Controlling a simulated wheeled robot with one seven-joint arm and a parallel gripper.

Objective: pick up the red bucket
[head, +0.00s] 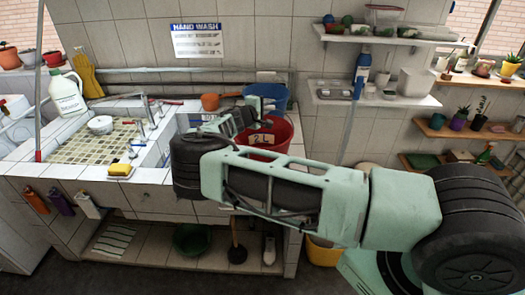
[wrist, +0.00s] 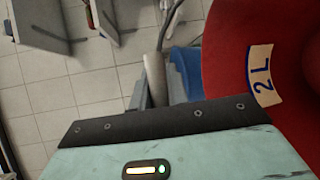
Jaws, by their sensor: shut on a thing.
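The red bucket (head: 283,135) stands upright at the right end of the tiled counter, partly hidden behind my arm. Its pale label reads 2L. In the wrist view its red side (wrist: 232,60) fills the right part of the picture. My gripper (head: 260,105) is at the bucket's upper part and is shut on it. The exact grip spot is hidden, so I cannot tell if it is rim or handle. I cannot tell whether the bucket is clear of the counter.
A blue bucket (head: 277,92) is close behind the red one, and an orange pot (head: 210,101) is to the left. A shelf (head: 375,100) with a blue bottle (head: 362,70) is on the wall at right. The sink (head: 85,150) is at left.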

